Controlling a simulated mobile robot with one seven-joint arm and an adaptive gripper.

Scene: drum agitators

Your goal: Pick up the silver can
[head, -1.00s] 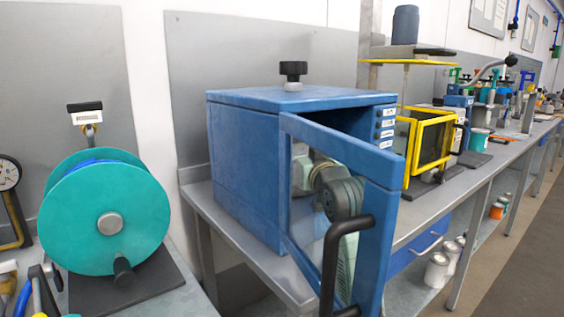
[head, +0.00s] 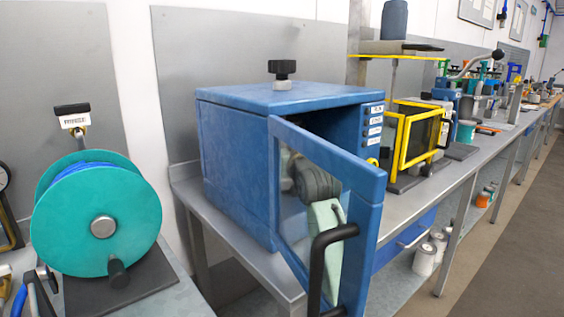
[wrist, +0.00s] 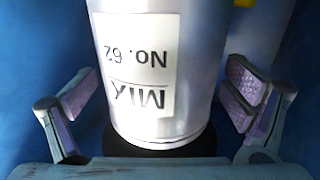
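A silver can (wrist: 190,60) with a white label reading "MIX No. 62", upside down, fills the middle of the wrist view. It stands between the two fingers of my gripper (wrist: 160,100), which is open, with a narrow gap on each side. A dark round part shows beneath the can's near end. Blue surfaces surround it. In the head view, part of my arm shows through the open glass door (head: 372,195) of the blue cabinet (head: 235,165). My gripper and this can are hidden there.
The door with its black handle (head: 320,265) stands open toward me. A teal reel (head: 70,225) is at the left. A yellow-framed box (head: 402,145) stands right of the cabinet. Other cans (head: 425,260) sit on the lower shelf. The floor at the right is clear.

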